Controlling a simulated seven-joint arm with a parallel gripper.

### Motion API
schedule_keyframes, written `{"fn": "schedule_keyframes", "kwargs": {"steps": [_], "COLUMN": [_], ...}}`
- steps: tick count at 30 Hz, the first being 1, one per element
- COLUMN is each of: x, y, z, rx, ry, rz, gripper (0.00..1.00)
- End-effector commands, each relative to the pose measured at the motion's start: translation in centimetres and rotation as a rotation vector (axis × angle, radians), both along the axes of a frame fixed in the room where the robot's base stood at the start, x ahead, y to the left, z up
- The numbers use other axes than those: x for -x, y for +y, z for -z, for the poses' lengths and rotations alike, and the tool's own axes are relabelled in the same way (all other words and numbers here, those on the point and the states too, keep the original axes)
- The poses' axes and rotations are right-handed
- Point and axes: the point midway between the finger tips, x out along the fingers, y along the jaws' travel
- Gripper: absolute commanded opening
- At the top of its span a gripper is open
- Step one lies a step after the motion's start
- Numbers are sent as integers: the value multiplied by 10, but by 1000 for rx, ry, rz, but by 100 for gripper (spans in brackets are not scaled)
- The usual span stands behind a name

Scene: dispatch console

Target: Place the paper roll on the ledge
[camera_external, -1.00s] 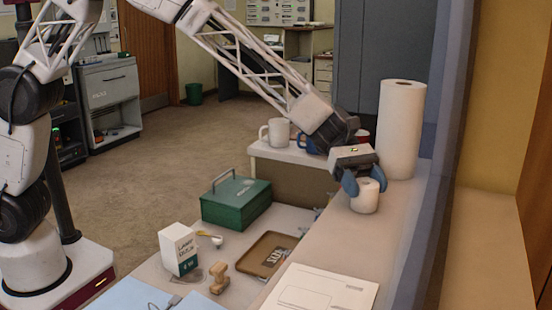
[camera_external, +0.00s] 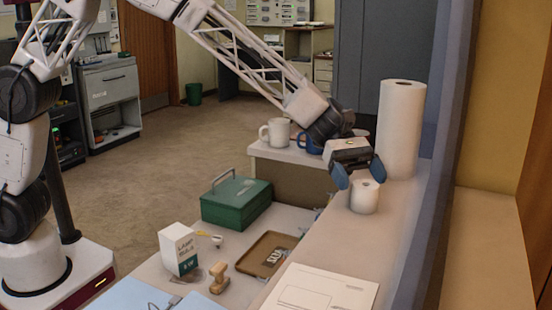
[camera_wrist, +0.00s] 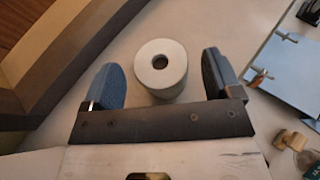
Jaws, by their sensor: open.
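A small white paper roll (camera_external: 364,196) stands upright on the pale ledge (camera_external: 330,240), in front of the tall paper towel roll. My gripper (camera_external: 360,175) is open just above and behind the small roll, with its blue fingers spread apart. In the wrist view the paper roll (camera_wrist: 161,70) shows its round top with the core hole. It sits beyond and between the two blue fingertips of my gripper (camera_wrist: 160,82), with a gap on both sides.
A tall paper towel roll (camera_external: 401,130) stands close behind on the ledge. White and blue mugs (camera_external: 275,132) (camera_external: 311,142) sit to the left. A large envelope (camera_external: 320,290) lies at the front. A green box (camera_external: 236,202), brown tray (camera_external: 267,254) and carton (camera_external: 179,250) are on the lower desk.

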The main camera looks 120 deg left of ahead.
Motion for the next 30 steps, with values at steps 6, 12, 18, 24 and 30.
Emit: {"fn": "schedule_keyframes", "kwargs": {"steps": [6, 12, 18, 24, 30], "x": [23, 44, 58, 63, 63], "y": [24, 45, 58, 63, 64], "z": [-14, -25, -34, -37, -37], "rx": [-1, -2, -3, -2, -2], "ry": [-1, 0, -1, 0, 0], "rz": [-3, -1, -1, -1, -1], "gripper": [84, 84, 84, 84, 84]}}
